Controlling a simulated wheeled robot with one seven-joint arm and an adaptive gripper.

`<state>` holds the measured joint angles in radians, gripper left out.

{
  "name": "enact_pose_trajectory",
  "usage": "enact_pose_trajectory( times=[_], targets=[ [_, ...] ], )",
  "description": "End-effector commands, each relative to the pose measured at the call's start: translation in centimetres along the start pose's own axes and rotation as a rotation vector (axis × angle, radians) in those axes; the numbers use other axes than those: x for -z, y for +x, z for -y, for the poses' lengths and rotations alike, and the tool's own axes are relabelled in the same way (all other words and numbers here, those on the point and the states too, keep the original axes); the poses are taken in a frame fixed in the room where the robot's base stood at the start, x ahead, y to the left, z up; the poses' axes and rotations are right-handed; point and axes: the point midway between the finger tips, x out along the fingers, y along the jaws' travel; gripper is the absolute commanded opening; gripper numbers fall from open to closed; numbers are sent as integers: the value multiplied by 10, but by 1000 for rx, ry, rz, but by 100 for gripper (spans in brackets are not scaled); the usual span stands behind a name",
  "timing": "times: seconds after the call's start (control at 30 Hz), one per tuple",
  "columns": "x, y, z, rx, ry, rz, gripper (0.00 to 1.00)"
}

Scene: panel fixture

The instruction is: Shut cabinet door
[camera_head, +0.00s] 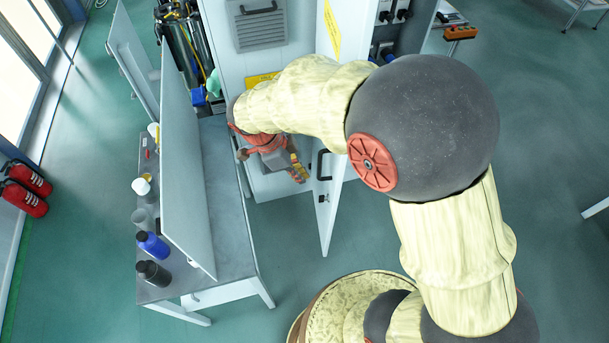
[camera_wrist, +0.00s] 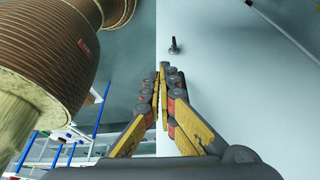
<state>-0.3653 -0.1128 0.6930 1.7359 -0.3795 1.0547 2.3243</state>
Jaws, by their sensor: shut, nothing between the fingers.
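A pale cabinet door (camera_head: 327,222) stands open below the cabinet front in the head view. It has a black bar handle (camera_head: 322,165) and a small dark knob. My gripper (camera_head: 301,176) is shut and empty, just left of this door. In the wrist view my gripper (camera_wrist: 163,70) has its yellow, red and grey fingers together near the vertical edge of a pale panel (camera_wrist: 225,70). A small dark knob (camera_wrist: 174,45) sticks out of that panel beyond the fingertips. I cannot tell whether the fingers touch the panel. My arm hides part of the cabinet (camera_head: 230,70).
Another tall pale panel (camera_head: 185,180) stands at the left over a grey workbench (camera_head: 222,230) with bottles (camera_head: 153,246). An open door (camera_head: 133,60) is at the upper left. Red extinguishers (camera_head: 25,190) are at the far left.

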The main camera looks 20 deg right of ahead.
Motion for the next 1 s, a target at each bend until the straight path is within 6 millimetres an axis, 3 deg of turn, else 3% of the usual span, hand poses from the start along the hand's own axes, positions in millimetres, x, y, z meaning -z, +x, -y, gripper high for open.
enact_pose_trajectory(
  times=[0.4, 0.63, 1.0],
  targets=[
    [1, 82, -2, -5, -2, -2, 0],
    [31, 88, 0, -1, 1, 0, 0],
    [37, 92, 0, -1, -3, 0, 0]
  ],
)
